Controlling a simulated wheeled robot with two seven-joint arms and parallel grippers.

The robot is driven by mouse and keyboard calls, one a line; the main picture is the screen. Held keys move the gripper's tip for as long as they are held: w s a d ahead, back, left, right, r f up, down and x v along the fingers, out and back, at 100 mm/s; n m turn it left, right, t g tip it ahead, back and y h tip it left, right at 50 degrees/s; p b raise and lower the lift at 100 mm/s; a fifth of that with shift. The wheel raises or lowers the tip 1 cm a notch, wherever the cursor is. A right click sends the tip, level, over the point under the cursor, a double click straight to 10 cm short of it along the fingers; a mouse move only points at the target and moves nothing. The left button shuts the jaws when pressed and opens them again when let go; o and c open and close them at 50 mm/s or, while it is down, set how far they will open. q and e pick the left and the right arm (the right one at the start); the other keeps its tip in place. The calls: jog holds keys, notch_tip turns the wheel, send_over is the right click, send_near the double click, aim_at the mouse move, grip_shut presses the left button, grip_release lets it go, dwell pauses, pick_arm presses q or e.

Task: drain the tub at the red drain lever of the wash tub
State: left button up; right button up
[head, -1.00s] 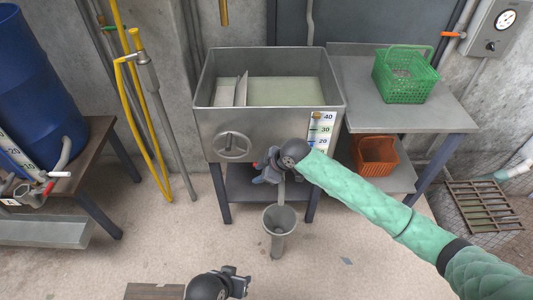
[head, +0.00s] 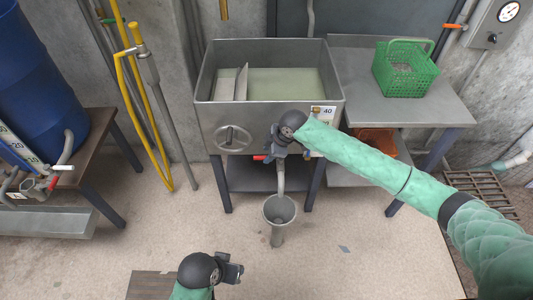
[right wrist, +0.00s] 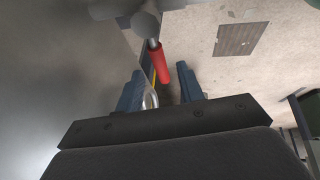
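The grey metal wash tub (head: 210,116) stands in the middle of the head view with pale liquid (head: 285,83) in it. Its red drain lever (right wrist: 160,65) hangs in the right wrist view, its free end between my right gripper's two blue fingertips. Clear gaps show beside the lever, and contact cannot be made out. In the head view, only a bit of red (head: 259,157) shows beside my right gripper (head: 270,153), which is at the tub's lower front. The drain pipe (head: 281,178) is below it. My left gripper (head: 235,271) is low in the head view, away from the tub.
A grey funnel pipe (head: 278,210) stands below the drain. A side table (head: 430,105) holds a green basket (head: 405,72); an orange crate (head: 372,138) is underneath. A blue barrel (head: 35,90) and yellow hose (head: 135,120) are left. The front floor is mostly open.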

jog(key=shift+x, duration=0.95)
grip_shut()
jog(key=shift+d, duration=0.1)
